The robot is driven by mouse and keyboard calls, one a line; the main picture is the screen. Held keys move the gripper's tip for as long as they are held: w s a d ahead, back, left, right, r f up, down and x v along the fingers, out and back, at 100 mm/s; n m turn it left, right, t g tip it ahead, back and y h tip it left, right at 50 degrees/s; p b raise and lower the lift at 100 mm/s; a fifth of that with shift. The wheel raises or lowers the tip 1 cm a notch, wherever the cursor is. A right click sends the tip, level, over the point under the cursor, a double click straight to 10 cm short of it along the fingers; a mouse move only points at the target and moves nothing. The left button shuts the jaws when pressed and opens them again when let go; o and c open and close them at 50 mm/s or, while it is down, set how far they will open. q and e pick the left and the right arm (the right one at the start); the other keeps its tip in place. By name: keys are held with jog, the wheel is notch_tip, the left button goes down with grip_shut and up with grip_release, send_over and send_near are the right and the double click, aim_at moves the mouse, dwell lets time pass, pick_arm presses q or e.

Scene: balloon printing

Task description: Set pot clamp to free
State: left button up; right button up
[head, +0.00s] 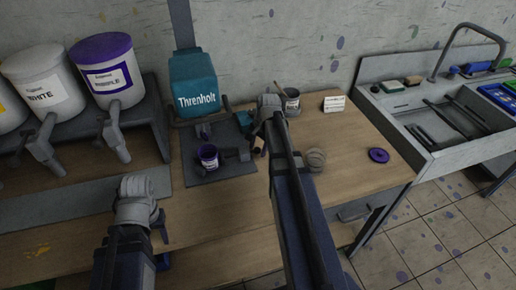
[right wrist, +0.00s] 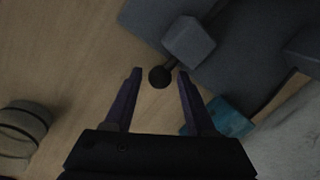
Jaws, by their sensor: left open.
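The teal Threnholt machine (head: 195,88) stands at the back of the table on a dark base plate (head: 192,179). A small purple pot (head: 208,153) sits on this plate, with a grey clamp (head: 236,154) at its right. In the right wrist view, a grey clamp block (right wrist: 189,41) carries a lever ending in a round black knob (right wrist: 159,77). My right gripper (right wrist: 159,74) is open, with the knob between its fingertips; contact cannot be told. In the head view its arm partly hides this spot. My left gripper (head: 162,242) is open and empty at the table's front left.
Paint buckets, including a white one (head: 43,78) and a purple-lidded one (head: 107,71), stand on a rack at the left. A tin (head: 290,101), a card (head: 334,104), a round banded object (head: 316,159) and a purple disc (head: 378,155) lie right. A sink (head: 440,140) stands beyond.

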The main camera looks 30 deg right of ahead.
grip_shut()
dwell(1.1)
